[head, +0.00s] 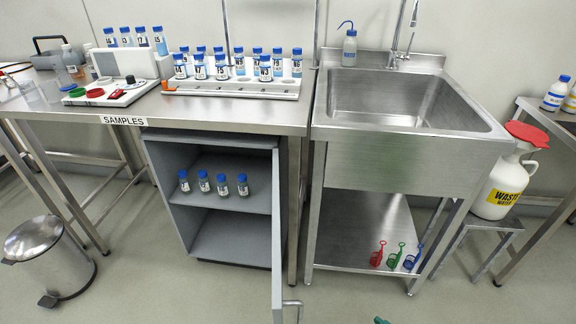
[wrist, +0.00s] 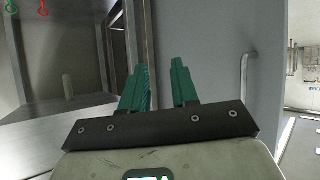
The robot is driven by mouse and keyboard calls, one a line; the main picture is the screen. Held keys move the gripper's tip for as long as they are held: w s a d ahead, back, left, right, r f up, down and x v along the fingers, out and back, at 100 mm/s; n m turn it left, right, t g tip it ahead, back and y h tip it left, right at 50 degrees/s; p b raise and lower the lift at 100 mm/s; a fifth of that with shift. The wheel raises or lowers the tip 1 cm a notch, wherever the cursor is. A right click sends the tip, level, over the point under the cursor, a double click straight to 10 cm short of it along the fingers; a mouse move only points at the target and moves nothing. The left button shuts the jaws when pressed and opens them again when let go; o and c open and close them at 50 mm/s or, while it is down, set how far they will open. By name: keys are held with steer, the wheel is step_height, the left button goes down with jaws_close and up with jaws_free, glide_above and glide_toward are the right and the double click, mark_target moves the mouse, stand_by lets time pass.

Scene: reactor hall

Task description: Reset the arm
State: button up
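My gripper (wrist: 159,72) shows in the wrist view with two green fingers apart and nothing between them. It faces a grey panel and a metal post, with the open cabinet door (wrist: 212,60) and its bar handle (wrist: 247,85) to the right. In the head view only a small green tip (head: 381,320) shows at the bottom edge, and the rest of my arm is out of view. The cabinet door (head: 277,235) stands open toward me, with its handle (head: 292,306) low down.
The cabinet (head: 205,228) holds several blue-capped vials (head: 204,182) on its shelf. The sink (head: 400,100) stands to the right, with coloured hooked items (head: 395,258) on its lower shelf. A pedal bin (head: 45,255) is at left and a waste jug (head: 500,185) at right. Floor in front is clear.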

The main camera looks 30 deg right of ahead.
steer(key=s+a+r+m+g, duration=0.2)
steer(key=s+a+r+g, duration=0.35)
steer(key=g, duration=0.55)
step_height(320, 180, up, 12)
steer(key=s+a+p, duration=0.1)
steer(key=p, duration=1.1)
steer(key=shift+a+f+p, duration=0.2)
steer(key=shift+a+p, duration=0.2)
steer(key=shift+s+d, duration=0.1)
